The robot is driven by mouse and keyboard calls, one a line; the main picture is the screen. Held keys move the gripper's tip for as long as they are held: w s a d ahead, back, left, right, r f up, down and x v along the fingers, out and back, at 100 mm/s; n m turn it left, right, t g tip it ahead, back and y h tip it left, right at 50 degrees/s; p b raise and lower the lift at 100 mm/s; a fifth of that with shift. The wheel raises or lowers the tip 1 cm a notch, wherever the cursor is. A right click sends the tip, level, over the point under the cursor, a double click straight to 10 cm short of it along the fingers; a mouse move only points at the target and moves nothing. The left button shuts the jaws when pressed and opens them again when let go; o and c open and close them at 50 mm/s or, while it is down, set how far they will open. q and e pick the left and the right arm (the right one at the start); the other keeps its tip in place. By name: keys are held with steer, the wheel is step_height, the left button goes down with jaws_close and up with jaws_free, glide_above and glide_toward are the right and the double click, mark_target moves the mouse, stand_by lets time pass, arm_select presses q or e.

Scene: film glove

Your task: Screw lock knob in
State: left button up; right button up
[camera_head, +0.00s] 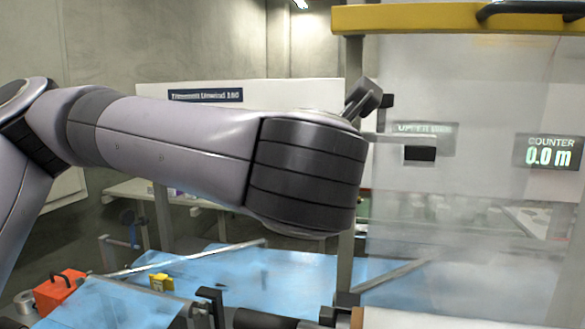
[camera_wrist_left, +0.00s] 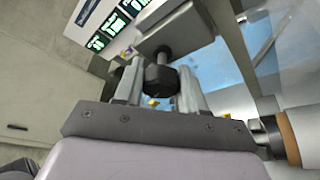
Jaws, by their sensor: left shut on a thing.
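The lock knob (camera_wrist_left: 160,79), black and faceted, sits on a short grey shaft that runs into a grey block (camera_wrist_left: 172,30) in the left wrist view. My left gripper (camera_wrist_left: 160,86) has one finger on each side of the knob and is shut on it. How deep the shaft sits in the block I cannot tell. My right gripper is in neither view.
A clear panel (camera_head: 460,90) with a counter display (camera_head: 549,152) reading 0.0 m stands at the right, under a yellow beam (camera_head: 455,17). Blue film (camera_head: 275,278) spreads below my arm. An orange box (camera_head: 58,291) sits at the lower left.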

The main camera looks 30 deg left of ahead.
arm_select(q)
steer(key=m+t+y, duration=0.1)
steer(key=m+y, duration=0.1)
steer(key=m, duration=0.2)
steer(key=shift+f+m, duration=0.15)
steer(key=shift+m, duration=0.15)
steer(key=m+t, duration=0.1)
steer(key=m, duration=0.1)
steer(key=m+y, duration=0.1)
steer(key=m, duration=0.2)
steer(key=shift+t, duration=0.4)
steer(key=o, duration=0.8)
steer(key=shift+c, duration=0.2)
steer(key=shift+o, duration=1.4)
steer(key=shift+s+a+r, duration=0.15)
steer(key=shift+r, duration=0.05)
